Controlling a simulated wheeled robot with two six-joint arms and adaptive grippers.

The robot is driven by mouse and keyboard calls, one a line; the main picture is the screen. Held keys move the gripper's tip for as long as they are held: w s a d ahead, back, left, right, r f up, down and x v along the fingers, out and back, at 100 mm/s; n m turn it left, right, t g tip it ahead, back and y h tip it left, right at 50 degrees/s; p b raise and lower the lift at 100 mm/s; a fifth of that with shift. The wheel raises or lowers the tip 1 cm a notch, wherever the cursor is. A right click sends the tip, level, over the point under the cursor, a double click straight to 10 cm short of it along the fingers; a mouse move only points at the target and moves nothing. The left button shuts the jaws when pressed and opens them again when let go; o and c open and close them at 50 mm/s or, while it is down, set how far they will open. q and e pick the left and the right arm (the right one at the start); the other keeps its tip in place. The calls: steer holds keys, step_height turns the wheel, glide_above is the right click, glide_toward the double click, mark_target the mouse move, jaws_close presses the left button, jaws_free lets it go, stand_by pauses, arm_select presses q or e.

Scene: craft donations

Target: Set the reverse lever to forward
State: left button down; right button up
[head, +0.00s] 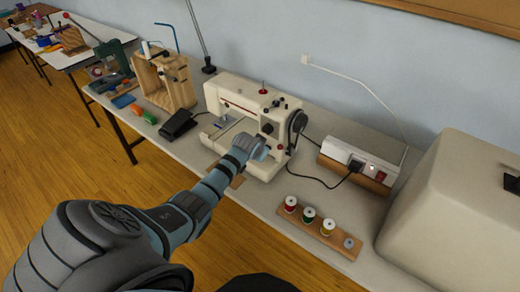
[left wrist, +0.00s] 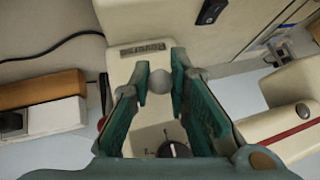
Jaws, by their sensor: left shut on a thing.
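The cream sewing machine (head: 233,94) stands on the long table, with a red stripe along its arm. My left arm reaches to the front of its right-hand column, and my left gripper (head: 262,150) covers the lever there. In the left wrist view, the two green fingers of the left gripper (left wrist: 160,75) are closed on the grey ball knob (left wrist: 159,82) of the reverse lever. The lever's stem and setting are hidden. A black dial (left wrist: 175,150) with small marks sits close by on the machine's face. My right gripper is not in view.
A power strip (head: 345,151) with a lit red switch lies right of the machine, its cord on the table. A wooden spool rack (head: 318,228) stands at the front right. A beige cover (head: 450,215) fills the right end. A black pedal (head: 180,123) lies left.

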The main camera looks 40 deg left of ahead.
arm_select(q)
steer(key=shift+w+r, duration=0.1)
steer(key=c, duration=1.5)
jaws_free()
steer(key=v, duration=1.2)
